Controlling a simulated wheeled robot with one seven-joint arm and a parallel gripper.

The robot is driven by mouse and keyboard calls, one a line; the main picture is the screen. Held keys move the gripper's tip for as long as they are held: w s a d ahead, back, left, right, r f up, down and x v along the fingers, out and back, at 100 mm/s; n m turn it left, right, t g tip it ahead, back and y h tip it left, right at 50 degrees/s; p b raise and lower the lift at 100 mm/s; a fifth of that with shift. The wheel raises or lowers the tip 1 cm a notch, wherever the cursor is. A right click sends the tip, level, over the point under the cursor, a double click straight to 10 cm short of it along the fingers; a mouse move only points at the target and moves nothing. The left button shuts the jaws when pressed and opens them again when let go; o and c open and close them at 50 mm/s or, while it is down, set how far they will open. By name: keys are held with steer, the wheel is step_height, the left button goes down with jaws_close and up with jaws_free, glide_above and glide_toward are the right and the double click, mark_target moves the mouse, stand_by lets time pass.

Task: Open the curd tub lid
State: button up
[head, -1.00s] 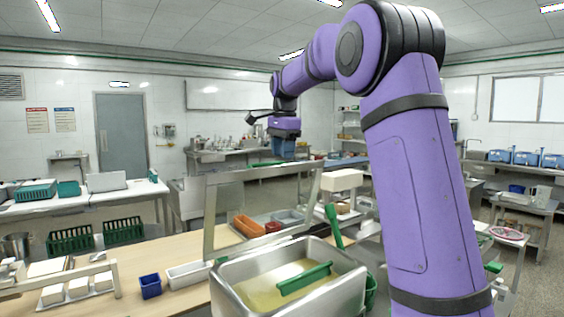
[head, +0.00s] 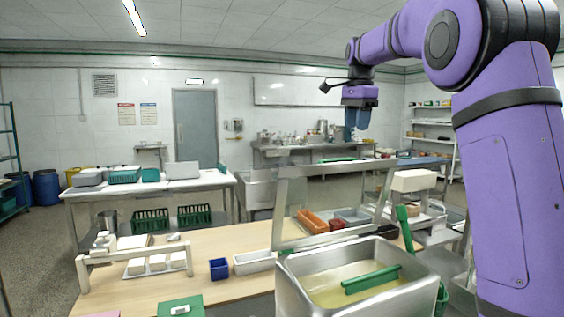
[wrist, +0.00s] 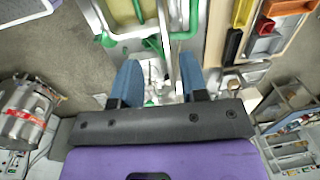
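My gripper (head: 357,122) is raised above the work area in the head view, pointing down. In the wrist view its two blue fingers (wrist: 160,82) are apart with nothing held between them. A steel tub (head: 290,285) of yellowish liquid stands at the front in the head view, open at the top, with a green bar lying in it. A green flat piece with a small white part on top (head: 180,308) lies at the bottom edge of the head view, partly cut off. I cannot tell which thing is the curd tub lid.
A wooden table (head: 225,258) carries a blue bin (head: 219,268), a white tray (head: 254,262) and a white rack (head: 135,260). A metal frame (head: 281,215) stands behind the tub. A steel vessel with a red label (wrist: 22,112) is at left in the wrist view. Floor is free at far left.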

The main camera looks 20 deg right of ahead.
steer(key=s+a+f+n+t, duration=0.15)
steer(key=s+a+n, duration=0.3)
steer(key=s, duration=0.45)
steer(key=s+a+f+n+t, duration=0.15)
steer(key=s+a+n, duration=0.3)
steer(key=s, duration=0.45)
steer(key=s+a+f+n+t, duration=0.1)
steer(key=s+a+f+n, duration=0.25)
steer(key=s+f, duration=0.45)
steer(key=s+a+f+n, duration=0.3)
steer(key=s+f+n, duration=0.2)
steer(key=s+f, duration=0.3)
steer(key=w+d+r+m+g, duration=0.1)
steer(key=w+d+r+m, duration=0.25)
steer(key=w+r, duration=0.5)
steer(key=w+d+r+m+g, duration=0.1)
steer(key=w+d+r+m, duration=0.3)
steer(key=w, duration=0.7)
steer(key=w+d+r+m+g, duration=0.1)
steer(key=w+d+r+m, duration=0.1)
steer(key=w+r+m, duration=0.55)
steer(key=w+d+m+g, duration=0.1)
steer(key=w+d+m, duration=0.25)
steer(key=w, duration=0.85)
steer(key=shift+n, duration=0.5)
steer(key=f, duration=1.1)
steer(key=shift+w+d, duration=0.1)
steer(key=shift+w, duration=0.25)
